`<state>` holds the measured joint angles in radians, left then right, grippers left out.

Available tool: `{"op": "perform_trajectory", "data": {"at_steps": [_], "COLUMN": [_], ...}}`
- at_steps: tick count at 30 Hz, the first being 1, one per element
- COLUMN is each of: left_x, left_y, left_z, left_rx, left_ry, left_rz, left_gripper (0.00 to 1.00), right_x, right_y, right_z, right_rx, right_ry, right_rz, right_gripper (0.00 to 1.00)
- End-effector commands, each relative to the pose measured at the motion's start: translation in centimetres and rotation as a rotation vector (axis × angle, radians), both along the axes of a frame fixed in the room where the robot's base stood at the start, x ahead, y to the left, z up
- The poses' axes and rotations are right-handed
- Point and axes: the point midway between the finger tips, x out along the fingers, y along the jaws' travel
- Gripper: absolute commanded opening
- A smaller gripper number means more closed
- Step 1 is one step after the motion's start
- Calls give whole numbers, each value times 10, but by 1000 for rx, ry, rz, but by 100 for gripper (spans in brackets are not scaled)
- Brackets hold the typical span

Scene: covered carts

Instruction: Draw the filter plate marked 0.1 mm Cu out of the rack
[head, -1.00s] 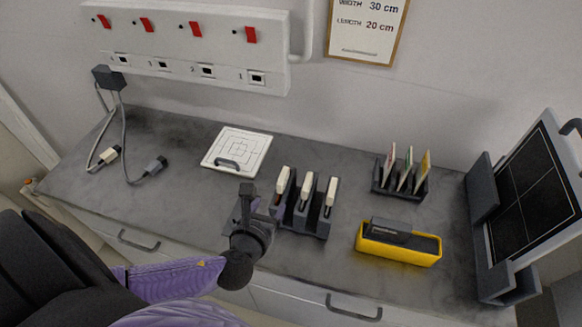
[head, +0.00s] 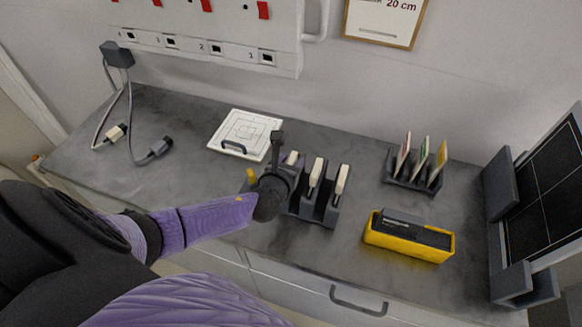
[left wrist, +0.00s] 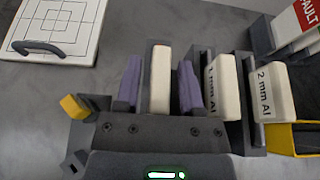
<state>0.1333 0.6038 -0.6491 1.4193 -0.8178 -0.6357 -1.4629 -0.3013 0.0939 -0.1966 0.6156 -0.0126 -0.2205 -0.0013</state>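The dark rack (head: 328,213) stands on the grey worktop with three pale-topped filter plates in it. The middle plate (head: 316,175) and right plate (head: 341,184) read "1 mm Al" (left wrist: 222,88) and "2 mm Al" (left wrist: 268,92) in the left wrist view. The leftmost plate (head: 291,160) shows a narrow white top with a red edge in the left wrist view (left wrist: 160,78); its marking cannot be read. My left gripper (left wrist: 160,88) is open, with one purple finger on each side of this plate and visible gaps. My right gripper is out of view.
A yellow tray (head: 408,248) stands right of the rack, with a card holder (head: 412,184) behind. A white marked board with a handle (head: 241,133) lies behind left. A small yellow piece (head: 251,177) is left of my gripper. A dark framed panel (head: 548,190) stands far right.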

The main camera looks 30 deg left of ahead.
Motion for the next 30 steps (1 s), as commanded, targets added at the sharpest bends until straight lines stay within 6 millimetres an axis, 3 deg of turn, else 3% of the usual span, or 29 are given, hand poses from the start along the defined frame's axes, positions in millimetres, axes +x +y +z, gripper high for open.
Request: {"op": "perform_trajectory", "data": {"at_steps": [1,6,20,23,30], "left_x": [0,0,0,0,0], "left_y": [0,0,0,0,0], "left_z": [0,0,4,17,77], "left_rx": [0,0,0,0,1], "left_ry": [0,0,-1,-2,-4], "left_rz": [0,0,0,-1,-1], "left_gripper": [37,1,0,0,0], "right_x": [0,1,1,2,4], "right_y": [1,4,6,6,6], "right_z": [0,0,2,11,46], "right_rx": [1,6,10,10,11], "right_ry": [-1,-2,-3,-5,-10], "right_rz": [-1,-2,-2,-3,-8], "right_gripper": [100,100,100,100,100]}}
